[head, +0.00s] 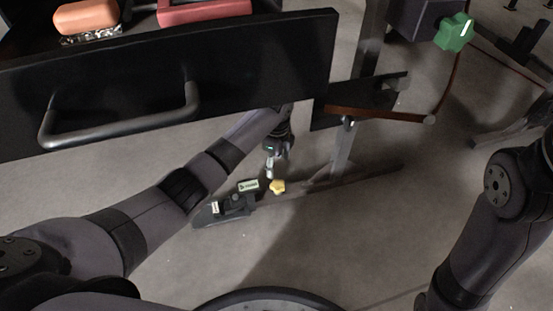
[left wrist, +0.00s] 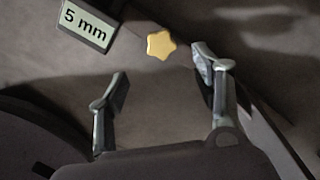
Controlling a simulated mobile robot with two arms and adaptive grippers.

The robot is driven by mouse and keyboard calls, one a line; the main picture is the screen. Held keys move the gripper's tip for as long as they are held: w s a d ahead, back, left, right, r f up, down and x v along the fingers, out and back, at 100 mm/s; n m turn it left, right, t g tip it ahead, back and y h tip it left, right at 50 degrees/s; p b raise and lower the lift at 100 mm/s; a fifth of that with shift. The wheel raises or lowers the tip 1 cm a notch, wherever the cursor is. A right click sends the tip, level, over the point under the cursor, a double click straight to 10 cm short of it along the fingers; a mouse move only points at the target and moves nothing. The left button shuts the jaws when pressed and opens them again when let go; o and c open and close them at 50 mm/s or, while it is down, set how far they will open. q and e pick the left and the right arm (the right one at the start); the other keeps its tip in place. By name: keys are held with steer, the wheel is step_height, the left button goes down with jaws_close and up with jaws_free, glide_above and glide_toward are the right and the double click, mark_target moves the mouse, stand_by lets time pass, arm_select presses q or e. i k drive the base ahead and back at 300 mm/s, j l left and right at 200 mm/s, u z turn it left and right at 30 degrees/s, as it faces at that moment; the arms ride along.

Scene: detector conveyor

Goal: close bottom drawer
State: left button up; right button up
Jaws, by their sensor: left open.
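A black drawer front (head: 240,68) with a grey bar handle (head: 120,120) spans the upper left of the head view. This drawer stands open, and its inside shows at the top. I cannot tell whether it is the bottom drawer; what lies under it is mostly hidden. My left arm reaches below this front. My left gripper (head: 277,155) is low, beyond and below the front's right part, apart from the handle. In the left wrist view the gripper (left wrist: 160,68) is open with nothing between its fingers. My right arm shows at the right edge; its gripper is out of view.
An orange block (head: 87,15) and a red object (head: 205,10) lie in the drawer. A metal stand leg (head: 345,150), a yellow star knob (head: 278,187) and a "5 mm" label (left wrist: 84,25) are near my left gripper. A green knob (head: 454,33) is upper right. Grey floor is open at lower centre.

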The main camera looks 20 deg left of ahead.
mark_target(54, 97)
steer(key=k, duration=1)
